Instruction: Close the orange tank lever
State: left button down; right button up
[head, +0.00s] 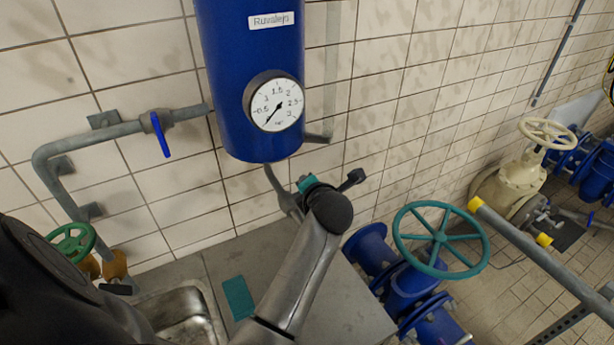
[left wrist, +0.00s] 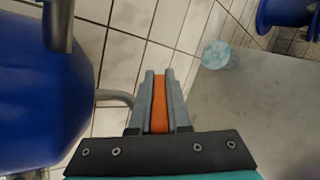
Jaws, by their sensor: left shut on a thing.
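The orange lever (left wrist: 160,103) shows in the left wrist view as an orange strip between the two grey fingers of my left gripper (left wrist: 159,76). The fingers are shut on it. The blue tank (head: 243,75) hangs on the wall in the head view, with a round pressure gauge (head: 276,104) on its front. A grey outlet pipe (head: 283,190) runs down from its underside. In the head view the left gripper's teal part (head: 307,183) is just below the tank; my wrist hides the fingers and the lever. The right gripper is not in view.
A grey wall pipe with a blue-handled valve (head: 160,135) is left of the tank. A sink (head: 182,316) and teal cloth (head: 238,298) are on the grey counter below. A teal handwheel (head: 440,240) on blue pipework and a grey rail (head: 545,262) are at the right.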

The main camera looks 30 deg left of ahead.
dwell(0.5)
pick_arm(q)
jog(key=c, duration=0.9)
grip_release()
jog(key=shift+d, duration=0.1)
